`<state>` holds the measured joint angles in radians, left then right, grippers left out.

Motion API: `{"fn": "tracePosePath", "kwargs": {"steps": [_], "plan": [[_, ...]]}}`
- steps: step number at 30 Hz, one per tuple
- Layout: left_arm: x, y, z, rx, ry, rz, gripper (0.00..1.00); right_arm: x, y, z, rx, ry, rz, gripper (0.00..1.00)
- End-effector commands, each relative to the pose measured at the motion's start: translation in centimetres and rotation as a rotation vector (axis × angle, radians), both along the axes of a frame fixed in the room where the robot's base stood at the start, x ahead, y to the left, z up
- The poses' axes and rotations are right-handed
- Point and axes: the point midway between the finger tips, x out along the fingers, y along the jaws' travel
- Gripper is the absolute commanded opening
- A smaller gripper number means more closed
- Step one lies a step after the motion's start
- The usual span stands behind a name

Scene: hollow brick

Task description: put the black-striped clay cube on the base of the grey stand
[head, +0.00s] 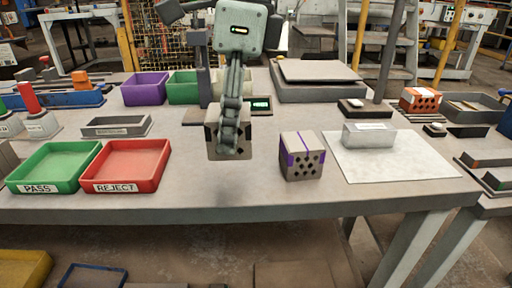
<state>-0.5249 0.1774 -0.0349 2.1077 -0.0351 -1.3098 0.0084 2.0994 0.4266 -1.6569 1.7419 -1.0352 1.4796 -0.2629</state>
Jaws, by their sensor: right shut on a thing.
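My right gripper (229,145) comes down from the top middle and is shut on a grey-brown clay cube (212,139). The fingers hide much of the cube's front; dark marks show on it, but I cannot make out its stripes clearly. A soft shadow on the table below suggests that the cube is held above the top. Behind it is a grey stand with a dark upright post (204,75) and a flat base (200,115), partly hidden by the cube and gripper. A small green display sits at the base's right. My left gripper is not in view.
A purple-striped cube with holes (303,158) stands right of the held cube. Green PASS (50,188) and red REJECT (118,187) trays lie left. Purple (145,88) and green bins stand behind. The front middle table is clear.

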Motion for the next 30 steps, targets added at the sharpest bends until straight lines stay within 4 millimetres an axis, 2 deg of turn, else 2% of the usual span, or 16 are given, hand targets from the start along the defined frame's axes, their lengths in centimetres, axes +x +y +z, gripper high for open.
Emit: {"fn": "tracePosePath", "kwargs": {"steps": [3,9,18,30], "plan": [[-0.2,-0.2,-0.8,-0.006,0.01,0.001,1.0,1.1,-2.2,-1.3,0.001,0.002,-0.004,0.18],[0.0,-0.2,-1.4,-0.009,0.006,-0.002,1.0,2.0,-3.8,-2.6,0.0,0.0,0.001,0.18],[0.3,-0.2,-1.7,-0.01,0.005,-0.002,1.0,2.1,-3.9,-6.3,-0.001,0.001,0.002,0.18],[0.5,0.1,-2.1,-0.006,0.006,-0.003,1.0,2.1,-3.9,-6.9,0.001,0.0,0.001,0.18]]}}
